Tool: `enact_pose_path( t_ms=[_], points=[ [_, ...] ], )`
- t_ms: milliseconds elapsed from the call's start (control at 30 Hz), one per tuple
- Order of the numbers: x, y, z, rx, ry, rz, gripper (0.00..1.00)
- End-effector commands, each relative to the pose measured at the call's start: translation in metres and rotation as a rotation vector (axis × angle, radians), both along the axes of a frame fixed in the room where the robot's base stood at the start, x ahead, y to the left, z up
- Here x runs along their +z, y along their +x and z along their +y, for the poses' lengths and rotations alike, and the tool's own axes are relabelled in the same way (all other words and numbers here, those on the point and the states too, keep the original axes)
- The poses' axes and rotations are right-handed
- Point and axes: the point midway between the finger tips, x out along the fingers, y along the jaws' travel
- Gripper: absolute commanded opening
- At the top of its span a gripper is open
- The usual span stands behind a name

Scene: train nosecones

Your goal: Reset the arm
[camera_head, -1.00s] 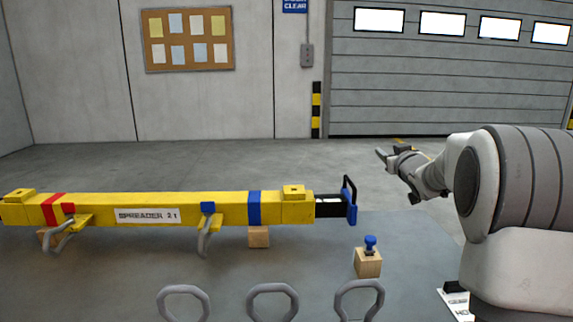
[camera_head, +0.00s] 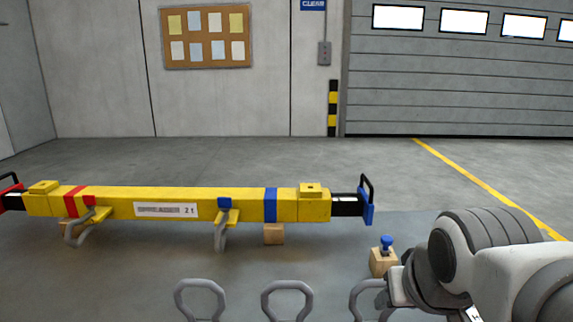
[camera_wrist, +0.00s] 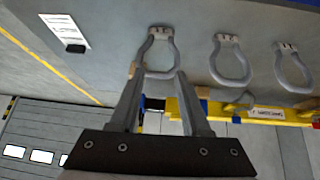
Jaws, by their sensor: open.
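My gripper (camera_wrist: 160,73) shows in the wrist view with its two grey fingers apart and nothing held between them. A grey shackle (camera_wrist: 158,52) lies beyond the fingertips, partly overlapped by them in the picture; I cannot tell the exact gap. In the head view my arm is folded low at the lower right, and the gripper itself is mostly hidden or cropped there.
A yellow spreader beam (camera_head: 150,203) lies across the grey surface on wooden blocks. A blue-topped wooden block (camera_head: 383,262) stands close to my arm. Grey shackles (camera_head: 199,297) line the near edge. A white sheet (camera_wrist: 63,29) lies nearby. The floor behind is clear.

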Motion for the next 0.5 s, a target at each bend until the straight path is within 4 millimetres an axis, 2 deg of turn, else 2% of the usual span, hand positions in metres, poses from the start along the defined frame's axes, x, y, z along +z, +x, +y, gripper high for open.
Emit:
enact_pose_path(
  t_ms=[33,133,200,367,500],
  points=[
    [-0.009,-0.020,0.008,0.019,0.015,0.034,0.47],
    [-0.027,-0.057,0.021,0.054,0.042,0.109,0.47],
    [-0.002,-0.056,0.021,0.054,0.043,0.116,0.47],
    [0.032,-0.055,0.020,0.052,0.041,0.115,0.47],
    [0.068,-0.055,0.020,0.051,0.042,0.114,0.47]
  ],
)
